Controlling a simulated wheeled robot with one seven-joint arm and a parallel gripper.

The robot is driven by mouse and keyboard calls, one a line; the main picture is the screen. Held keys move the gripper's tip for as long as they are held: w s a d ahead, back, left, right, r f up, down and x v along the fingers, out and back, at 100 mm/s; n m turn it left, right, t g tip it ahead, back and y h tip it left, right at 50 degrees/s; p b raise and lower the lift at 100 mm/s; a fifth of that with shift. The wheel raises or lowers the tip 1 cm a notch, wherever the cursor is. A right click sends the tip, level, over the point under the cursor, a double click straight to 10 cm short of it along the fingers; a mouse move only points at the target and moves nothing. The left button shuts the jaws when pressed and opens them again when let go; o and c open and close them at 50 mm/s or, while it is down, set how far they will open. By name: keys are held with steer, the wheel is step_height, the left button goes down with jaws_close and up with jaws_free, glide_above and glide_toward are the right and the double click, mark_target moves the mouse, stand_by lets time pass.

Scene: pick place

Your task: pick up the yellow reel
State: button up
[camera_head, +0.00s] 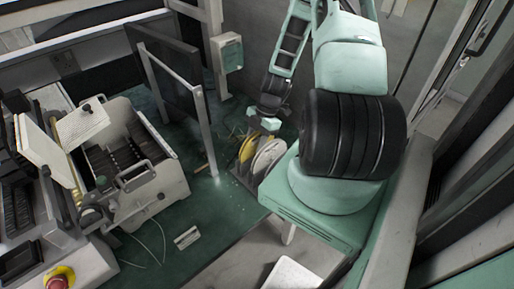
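The yellow reel (248,148) is a small upright disc on the green floor near the middle of the camera_head view. It stands close beside a white reel (268,156), which partly covers it. My mint-green and black arm reaches down from the top, and my gripper (264,124) is just above the reels. The gripper is small and dim here. I cannot tell whether its fingers are apart or whether they touch the yellow reel.
A grey machine (163,185) with a handle and an open top stands at the left. A dark panel (165,75) on a metal frame stands behind it. A small white object (187,238) lies on the green floor. Cables lie near the reels and the machine.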

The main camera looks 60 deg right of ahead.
jaws_close()
steer(key=shift+r, duration=0.15)
